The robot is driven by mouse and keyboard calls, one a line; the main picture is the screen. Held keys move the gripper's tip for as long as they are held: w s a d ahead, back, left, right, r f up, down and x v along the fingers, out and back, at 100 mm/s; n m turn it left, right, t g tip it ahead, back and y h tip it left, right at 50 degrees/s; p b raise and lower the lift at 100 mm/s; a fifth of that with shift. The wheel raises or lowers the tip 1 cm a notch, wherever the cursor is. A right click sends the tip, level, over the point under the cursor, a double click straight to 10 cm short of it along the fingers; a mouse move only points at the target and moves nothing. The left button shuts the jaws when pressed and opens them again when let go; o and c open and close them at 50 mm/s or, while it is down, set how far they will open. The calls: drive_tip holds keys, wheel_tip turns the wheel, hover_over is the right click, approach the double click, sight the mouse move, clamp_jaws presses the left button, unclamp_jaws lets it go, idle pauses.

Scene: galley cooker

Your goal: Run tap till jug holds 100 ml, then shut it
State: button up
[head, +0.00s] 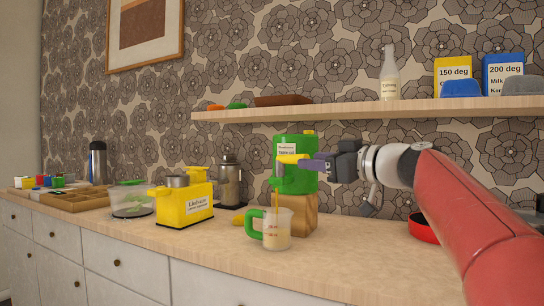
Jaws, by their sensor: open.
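A green canister (304,182) with a white label stands on a wooden block (303,214) on the counter. A thin orange stream (277,198) falls from below the tap into the clear measuring jug (283,235), which has a green handle on the left. The jug stands upright and holds some pale yellow liquid; its scale is too small to read.
A yellow appliance (185,206) and a glass-and-metal container (229,182) stand left of the jug. A red pan (423,228) lies right, behind my arm. A wooden shelf (400,110) with a bottle and boxes runs above. Counter in front of the jug is clear.

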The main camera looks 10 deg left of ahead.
sight(293, 159)
drive_tip(key=p+x, duration=0.2)
drive_tip(key=x, duration=0.5)
drive_tip(key=shift+w, duration=0.1)
drive_tip(key=shift+c, duration=0.4)
clamp_jaws()
